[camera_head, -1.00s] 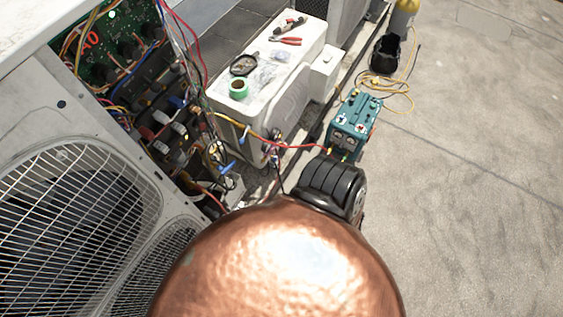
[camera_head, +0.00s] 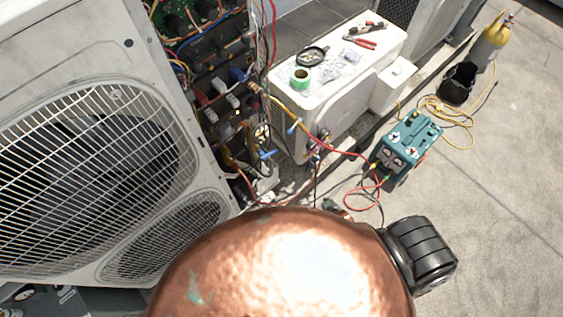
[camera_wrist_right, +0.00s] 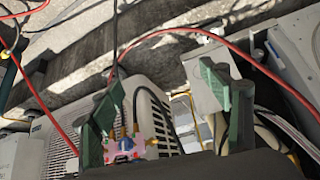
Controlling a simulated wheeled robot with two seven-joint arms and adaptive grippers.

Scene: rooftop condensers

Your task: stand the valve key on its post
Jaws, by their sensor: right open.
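My right gripper (camera_head: 335,207) shows small and partly hidden in the head view, behind a large copper dome and left of my black arm link. In the right wrist view its two green fingers (camera_wrist_right: 160,92) stand wide apart, with nothing held between them. Small blue T-shaped handles (camera_head: 268,155) show beside the wiring, left of the gripper in the head view; I cannot tell whether one is the valve key. In the wrist view a small pink and blue part (camera_wrist_right: 125,147) shows near the left finger. I cannot make out the post. My left gripper is out of view.
A large fan unit (camera_head: 165,65) with open wiring fills the left. A white unit (camera_head: 355,75) carries pliers and green tape. A teal machine (camera_head: 405,137) with red and yellow hoses stands to the right. A red hose (camera_wrist_right: 180,32) crosses the wrist view.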

